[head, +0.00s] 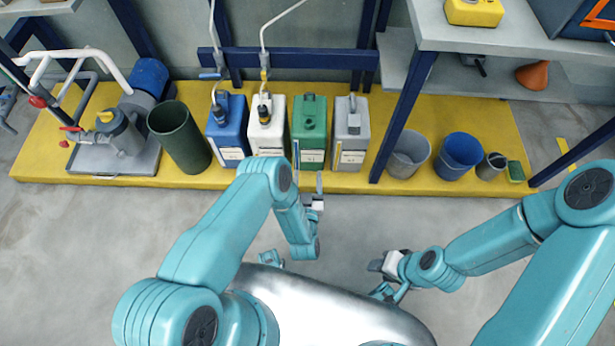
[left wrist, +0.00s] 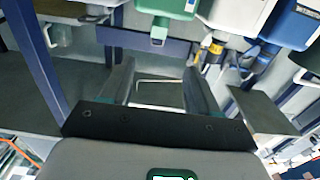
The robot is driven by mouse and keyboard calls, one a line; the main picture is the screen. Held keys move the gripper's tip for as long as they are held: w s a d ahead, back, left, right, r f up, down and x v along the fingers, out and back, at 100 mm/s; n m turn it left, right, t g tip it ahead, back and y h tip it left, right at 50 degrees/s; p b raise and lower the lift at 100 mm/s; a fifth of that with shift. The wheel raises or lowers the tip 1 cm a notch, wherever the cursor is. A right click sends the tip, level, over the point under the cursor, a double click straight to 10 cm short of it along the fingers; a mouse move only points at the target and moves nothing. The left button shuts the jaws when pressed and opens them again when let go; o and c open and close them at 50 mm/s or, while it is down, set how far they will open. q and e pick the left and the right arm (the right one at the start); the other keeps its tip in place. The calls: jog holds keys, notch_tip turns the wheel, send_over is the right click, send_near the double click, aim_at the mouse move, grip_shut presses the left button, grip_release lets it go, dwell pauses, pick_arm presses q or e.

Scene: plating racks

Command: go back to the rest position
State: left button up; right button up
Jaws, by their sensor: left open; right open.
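My left gripper (head: 308,174) is in the middle of the head view, above the grey floor near the front edge of the yellow platform. In the left wrist view, the fingers of my left gripper (left wrist: 160,85) are spread apart with nothing between them. My right gripper (head: 376,264) is to the right and lower in the head view, above the bare floor beside my silver body. It is open, and I see nothing held in it. Its fingertips are small and partly hard to make out.
The yellow platform (head: 240,180) carries a pump (head: 121,132), a dark green bin (head: 180,140), several canisters, including a green canister (head: 309,137), and a blue bucket (head: 458,155). A blue post (head: 405,115) supports the grey bench (head: 480,38). Floor in front is clear.

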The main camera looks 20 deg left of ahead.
dwell(0.4)
pick_arm(q)
jog(key=w+a+r, duration=0.3)
jog(key=w+r, duration=0.1)
jog(key=r, duration=0.2)
jog(key=w+a+r, duration=0.3)
jog(key=a+r, duration=0.1)
jog(key=r, duration=0.2)
jog(key=s+d+f+g+h, duration=0.25)
jog(key=s+g, duration=0.25)
jog(key=s, duration=0.4)
jog(key=s+d+f+m+g+h, duration=0.1)
jog(key=s+d+g+h, duration=0.2)
jog(key=s+g, duration=0.4)
jog(key=s+d+f+g+h, duration=0.2)
jog(key=s+d+g+h, duration=0.15)
jog(key=s, duration=0.65)
notch_tip(320, 180, up, 23)
jog(key=s+g+p, duration=0.1)
jog(key=p, duration=2.2)
jog(key=shift+s, duration=0.35)
